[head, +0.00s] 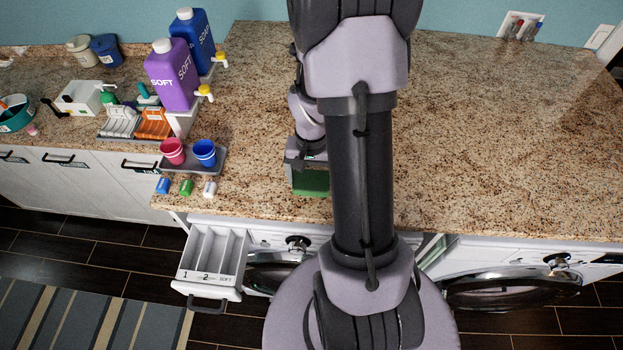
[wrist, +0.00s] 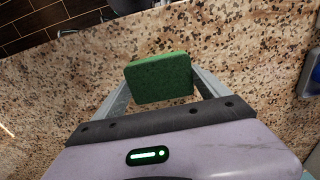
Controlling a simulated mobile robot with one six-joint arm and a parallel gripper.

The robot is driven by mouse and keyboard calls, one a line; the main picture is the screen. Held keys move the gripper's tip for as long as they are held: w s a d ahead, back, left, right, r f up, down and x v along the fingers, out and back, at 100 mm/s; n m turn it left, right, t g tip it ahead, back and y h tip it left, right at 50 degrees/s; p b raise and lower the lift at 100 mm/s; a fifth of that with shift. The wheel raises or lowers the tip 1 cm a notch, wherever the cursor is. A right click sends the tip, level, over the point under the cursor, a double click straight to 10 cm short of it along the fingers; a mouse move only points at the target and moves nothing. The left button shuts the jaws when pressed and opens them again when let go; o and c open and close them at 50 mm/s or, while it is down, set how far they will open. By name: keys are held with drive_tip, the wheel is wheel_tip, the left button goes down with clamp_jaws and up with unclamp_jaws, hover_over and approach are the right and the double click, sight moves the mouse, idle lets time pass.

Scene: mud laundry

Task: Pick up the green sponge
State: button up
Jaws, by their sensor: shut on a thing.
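The green sponge (wrist: 160,79) is a flat, textured block between the two grey fingers of my gripper (wrist: 161,88) in the wrist view. My gripper is shut on it, with a finger at its left and right sides. In the head view the sponge (head: 310,182) shows below my gripper (head: 306,168), over the front part of the granite counter, left of my arm. Part of it is hidden by my gripper and arm. I cannot tell whether the sponge touches the counter.
The granite counter (head: 480,130) is clear to the right. At left stand a purple SOFT bottle (head: 172,78), a blue bottle (head: 192,40), a pink cup (head: 173,151) and a blue cup (head: 204,152). A white drawer (head: 211,262) is pulled out below the counter's front edge.

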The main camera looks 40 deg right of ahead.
sight(311, 179)
drive_tip(key=shift+r, duration=0.6)
wheel_tip(311, 179, up, 2)
drive_tip(key=shift+r, duration=0.25)
drive_tip(key=s+a+r+b, duration=0.1)
drive_tip(key=s+a+b, duration=0.7)
drive_tip(key=s, duration=0.5)
drive_tip(key=shift+s+a+r+b, duration=0.2)
drive_tip(key=shift+s+b, duration=0.15)
drive_tip(key=shift+b, duration=0.95)
